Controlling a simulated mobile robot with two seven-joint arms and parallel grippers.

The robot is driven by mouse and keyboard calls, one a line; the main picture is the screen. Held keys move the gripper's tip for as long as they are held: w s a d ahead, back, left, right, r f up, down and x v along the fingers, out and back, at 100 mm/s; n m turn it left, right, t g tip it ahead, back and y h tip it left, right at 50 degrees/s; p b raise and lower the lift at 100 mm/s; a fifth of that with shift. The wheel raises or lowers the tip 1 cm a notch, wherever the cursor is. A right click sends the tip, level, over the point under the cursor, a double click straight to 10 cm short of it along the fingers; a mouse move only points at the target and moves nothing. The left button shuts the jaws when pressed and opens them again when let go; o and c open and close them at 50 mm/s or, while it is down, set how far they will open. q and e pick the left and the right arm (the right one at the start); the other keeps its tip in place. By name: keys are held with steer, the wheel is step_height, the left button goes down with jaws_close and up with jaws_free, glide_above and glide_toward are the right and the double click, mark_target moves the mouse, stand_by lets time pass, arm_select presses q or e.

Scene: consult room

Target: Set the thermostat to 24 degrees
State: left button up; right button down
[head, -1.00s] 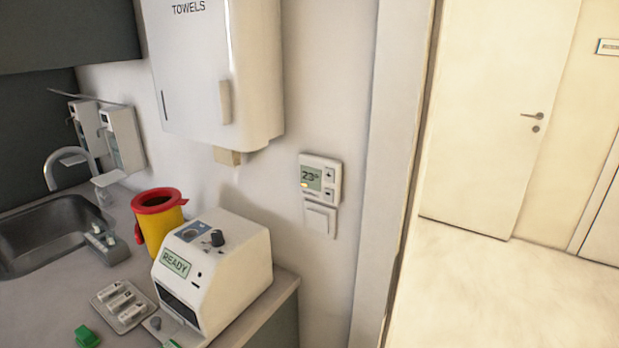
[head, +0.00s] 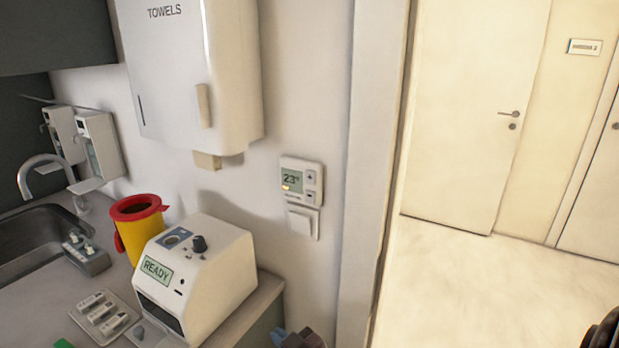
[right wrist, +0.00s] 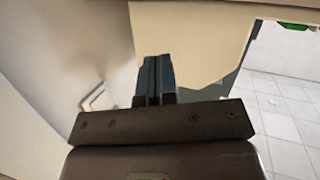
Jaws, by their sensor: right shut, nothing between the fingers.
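The thermostat (head: 290,181) is a small white box on the wall, right of the towel dispenser. Its display reads 23. A plus button (head: 310,177) and a minus button (head: 309,196) sit one above the other at its right side. My right gripper (head: 298,337) shows at the bottom edge of the head view, well below the thermostat and apart from it. In the right wrist view its dark fingers (right wrist: 154,75) are together and hold nothing. My left gripper is not in view.
A white wall switch (head: 301,222) is just below the thermostat. The towel dispenser (head: 185,80) juts from the wall at left. A white device reading READY (head: 215,270) stands on the counter's right end, beside a yellow and red bin (head: 140,230). A doorway opens at right.

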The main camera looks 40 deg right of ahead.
mark_target(310, 177)
steer(key=w+a+r+t+h, duration=0.1)
steer(key=w+r+t+h, duration=0.15)
steer(key=r, duration=1.05)
steer(key=w+r+t+h, duration=0.2)
steer(key=w+r+t, duration=0.15)
steer(key=r, duration=0.95)
steer(key=d+r+h, duration=0.1)
steer(key=s+d+r+m+g+h, duration=0.1)
steer(key=h, duration=0.1)
steer(key=s+d+h, duration=0.1)
steer(key=h, duration=0.1)
steer(key=shift+s+d+r+m+g, duration=0.25)
steer(key=shift+r+m+g, duration=0.05)
steer(key=shift+r+g, duration=0.1)
steer(key=shift+w+d+p, duration=0.3)
steer(key=shift+w+d, duration=0.25)
steer(key=shift+d, duration=0.8)
steer(key=shift+w+d+p, duration=0.25)
steer(key=shift+w+d, duration=0.35)
steer(key=shift+d, duration=0.8)
steer(key=shift+w+d+p, duration=0.3)
steer(key=shift+w+d, duration=0.25)
steer(key=shift+d, duration=0.8)
steer(key=shift+d, duration=0.1)
steer(key=shift+w+d, duration=0.15)
steer(key=shift+d, duration=0.1)
